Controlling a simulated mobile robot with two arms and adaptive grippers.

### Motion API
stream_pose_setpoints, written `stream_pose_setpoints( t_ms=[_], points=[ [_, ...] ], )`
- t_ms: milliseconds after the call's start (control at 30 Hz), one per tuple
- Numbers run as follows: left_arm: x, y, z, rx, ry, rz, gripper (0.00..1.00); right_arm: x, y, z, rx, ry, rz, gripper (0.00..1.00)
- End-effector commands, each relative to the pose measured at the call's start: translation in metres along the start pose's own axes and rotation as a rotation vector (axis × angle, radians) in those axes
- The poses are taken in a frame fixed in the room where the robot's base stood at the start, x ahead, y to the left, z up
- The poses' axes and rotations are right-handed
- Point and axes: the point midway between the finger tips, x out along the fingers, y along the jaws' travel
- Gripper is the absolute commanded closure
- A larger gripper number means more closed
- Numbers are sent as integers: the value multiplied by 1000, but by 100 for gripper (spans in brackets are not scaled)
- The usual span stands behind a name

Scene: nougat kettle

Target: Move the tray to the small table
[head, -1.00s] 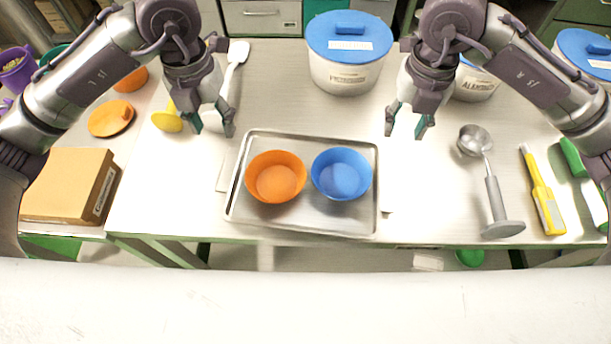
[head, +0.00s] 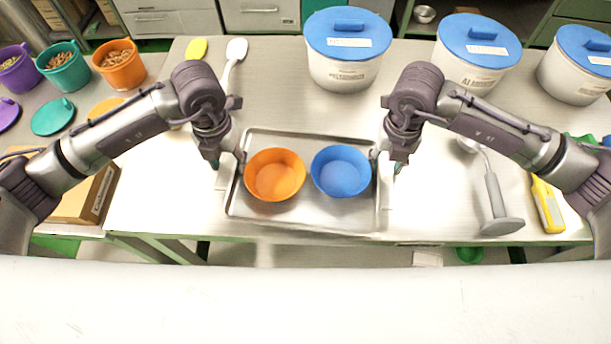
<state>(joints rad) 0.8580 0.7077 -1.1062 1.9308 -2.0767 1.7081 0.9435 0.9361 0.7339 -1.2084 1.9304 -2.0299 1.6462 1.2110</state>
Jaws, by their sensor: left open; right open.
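A rectangular metal tray (head: 308,218) lies on the light metal table near its front edge. It holds an orange bowl (head: 274,175) on the left and a blue bowl (head: 341,172) on the right. My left gripper (head: 228,162) is open at the tray's left rim, pointing down. My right gripper (head: 386,164) is open at the tray's right rim, pointing down. The fingers partly hide the side rims, and I cannot tell whether they touch the tray. I cannot tell which surface is the small table.
White tubs with blue lids (head: 347,60) stand at the back. A cardboard box (head: 98,195) and small coloured buckets (head: 64,70) are at the left. The table's middle behind the tray is clear.

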Motion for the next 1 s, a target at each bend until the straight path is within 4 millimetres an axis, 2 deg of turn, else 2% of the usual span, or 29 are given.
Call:
stream_pose_setpoints(
  t_ms=[267,367,533,600,1000],
  points=[
    [2,0,0,0,0,-1,50,1,0,0,0,0,0,56],
    [1,0,0,0,0,-1,63,1,0,0,0,0,0,70],
    [1,0,0,0,0,0,92,1,0,0,0,-1,0,98],
    [1,0,0,0,0,0,100,1,0,0,0,-1,0,100],
    [-1,0,0,0,-1,0,100,-1,0,1,0,-2,1,100]
  ],
)
